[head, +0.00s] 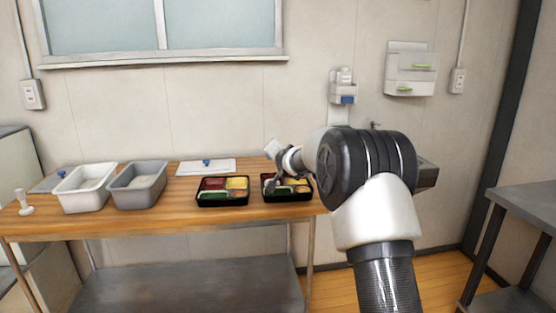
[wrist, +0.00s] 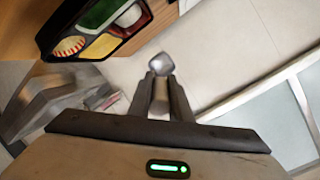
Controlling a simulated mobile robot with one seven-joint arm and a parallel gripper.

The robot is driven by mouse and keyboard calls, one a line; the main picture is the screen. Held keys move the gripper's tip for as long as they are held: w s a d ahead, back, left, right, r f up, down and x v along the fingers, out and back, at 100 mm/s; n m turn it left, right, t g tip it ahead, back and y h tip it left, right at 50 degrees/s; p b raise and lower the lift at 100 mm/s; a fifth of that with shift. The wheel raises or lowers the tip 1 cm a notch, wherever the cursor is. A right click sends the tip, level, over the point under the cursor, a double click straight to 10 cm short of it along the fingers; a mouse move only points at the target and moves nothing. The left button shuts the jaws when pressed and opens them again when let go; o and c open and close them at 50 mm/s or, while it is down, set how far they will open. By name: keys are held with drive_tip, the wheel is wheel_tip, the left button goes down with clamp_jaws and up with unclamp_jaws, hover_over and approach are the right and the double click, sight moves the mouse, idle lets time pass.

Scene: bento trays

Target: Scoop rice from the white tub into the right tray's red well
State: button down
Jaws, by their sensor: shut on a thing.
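The white tub (head: 68,204) stands at the left of the table, with pale contents. The right tray (head: 288,198) is black with coloured wells. In the wrist view my gripper (wrist: 160,98) is shut on a slim tool, probably the scoop, with a pale shiny end (wrist: 160,63) beyond the fingertips. I cannot tell whether it holds rice. A black tray (wrist: 146,28) with red, green, yellow and orange wells shows at the upper left of that view; I cannot tell which tray it is.
A grey tub (head: 138,202) stands beside the white one. The left tray (head: 222,204) sits just left of the right tray. A white board (head: 222,167) with a small blue item lies behind. A small white stand (head: 25,209) is at the far left. The wall is close behind the table.

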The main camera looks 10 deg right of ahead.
drive_tip(key=r+p, duration=0.1)
drive_tip(key=p, duration=0.2)
drive_tip(key=shift+r+g+p, duration=0.15)
drive_tip(key=shift+g+p, duration=0.15)
drive_tip(key=shift+g, duration=0.1)
drive_tip(key=shift+r+p, duration=0.1)
drive_tip(key=shift+p, duration=0.75)
drive_tip(key=g+p, duration=0.1)
drive_tip(key=p, duration=0.5)
drive_tip(key=g+p, duration=0.2)
drive_tip(key=p, duration=0.3)
drive_tip(key=shift+r+g+p, duration=0.3)
drive_tip(key=shift+r+p, duration=0.05)
drive_tip(key=shift+f+g+p, duration=0.15)
drive_tip(key=shift+g+p, duration=0.15)
drive_tip(key=shift+p, duration=0.55)
drive_tip(key=shift+f, duration=0.25)
drive_tip(key=shift+r, duration=0.1)
